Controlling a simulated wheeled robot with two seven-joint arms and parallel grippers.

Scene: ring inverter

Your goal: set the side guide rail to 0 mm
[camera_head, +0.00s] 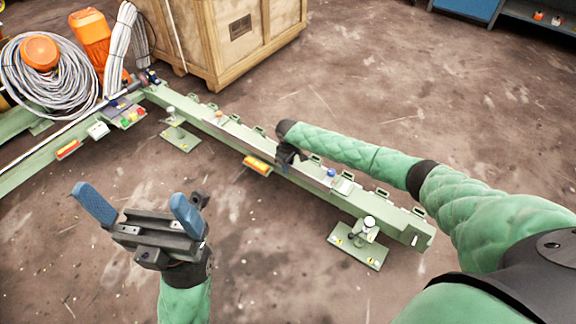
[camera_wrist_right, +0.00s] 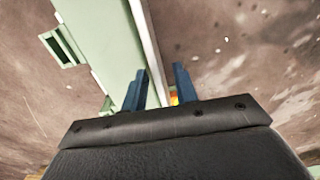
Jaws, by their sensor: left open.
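The side guide rail (camera_head: 236,140) looks like a thin grey strip along the near side of a long green beam (camera_head: 384,207). In the right wrist view a pale rail edge (camera_wrist_right: 147,35) runs down between the blue fingers. My right gripper (camera_head: 287,160) is at the middle of the beam; its fingers (camera_wrist_right: 162,80) stand apart on either side of the edge, with a gap visible at the right finger. Its fingertips are largely hidden in the head view. My left gripper (camera_head: 140,205) is open and empty, left of the beam. No scale reading is legible.
An orange-and-yellow label or box (camera_head: 257,165) sits on the beam's near side. Foot plates (camera_head: 358,247) with upright knobs stick out from it. A wooden crate (camera_head: 228,40) stands behind, and coiled cable (camera_head: 55,85) lies at left. Floor in front is clear.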

